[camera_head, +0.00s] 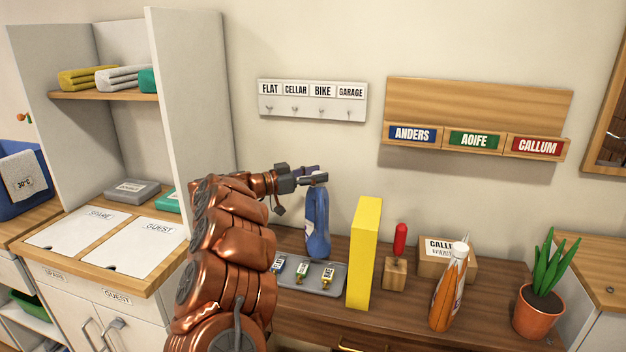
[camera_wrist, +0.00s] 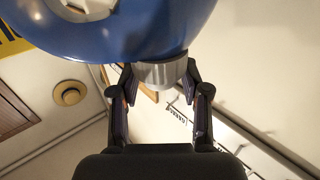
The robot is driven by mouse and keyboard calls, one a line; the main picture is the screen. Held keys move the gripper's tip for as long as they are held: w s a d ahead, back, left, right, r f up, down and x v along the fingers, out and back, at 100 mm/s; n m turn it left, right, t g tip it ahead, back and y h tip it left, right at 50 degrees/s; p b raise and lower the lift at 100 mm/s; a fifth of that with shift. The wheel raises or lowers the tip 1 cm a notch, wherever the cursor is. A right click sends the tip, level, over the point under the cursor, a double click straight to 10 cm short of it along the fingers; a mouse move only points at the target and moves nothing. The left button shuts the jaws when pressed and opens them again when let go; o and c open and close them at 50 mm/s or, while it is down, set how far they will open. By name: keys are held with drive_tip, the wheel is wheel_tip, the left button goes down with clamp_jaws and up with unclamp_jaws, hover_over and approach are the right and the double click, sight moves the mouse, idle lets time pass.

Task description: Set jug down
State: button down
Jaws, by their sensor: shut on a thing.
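The blue jug (camera_head: 318,228) is upright near the wall, behind a grey tray (camera_head: 338,287) on the brown wooden table (camera_head: 400,325). My gripper (camera_head: 308,179) is shut on the top of the jug, with my arm reaching in from the lower left. In the wrist view, the jug's blue body (camera_wrist: 120,32) fills the upper left, and its grey cap (camera_wrist: 162,74) sits between my two fingers (camera_wrist: 160,95). The jug's base is close behind the tray. I cannot tell whether the base touches the table.
Several key tags lie in the tray. A tall yellow box (camera_head: 364,255) stands close right of the jug. Further right are a red-handled tool in a wooden block (camera_head: 395,273), a cardboard box (camera_head: 460,262), an orange bottle (camera_head: 447,290) and a potted plant (camera_head: 538,310). Key hooks (camera_head: 312,101) hang above.

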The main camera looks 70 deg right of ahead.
drive_tip(key=shift+w+d+f+p, duration=0.1)
drive_tip(key=shift+w+d+p, duration=0.1)
drive_tip(key=shift+w+d, duration=0.35)
drive_tip(key=shift+w+d+r+p, duration=0.15)
drive_tip(key=shift+w+d, duration=0.15)
drive_tip(key=shift+d, duration=0.55)
drive_tip(key=shift+w+d+f+p, duration=0.2)
drive_tip(key=shift+w+d, duration=0.2)
drive_tip(key=shift+d, duration=0.3)
drive_tip(key=shift+f+p, duration=0.3)
drive_tip(key=shift+f, duration=1.45)
drive_tip(key=c, duration=0.6)
unclamp_jaws()
drive_tip(key=shift+f, duration=0.15)
drive_tip(key=shift+o, duration=0.2)
drive_tip(key=b+v, duration=0.1)
drive_tip(key=v, duration=0.6)
drive_tip(key=shift+w, duration=0.2)
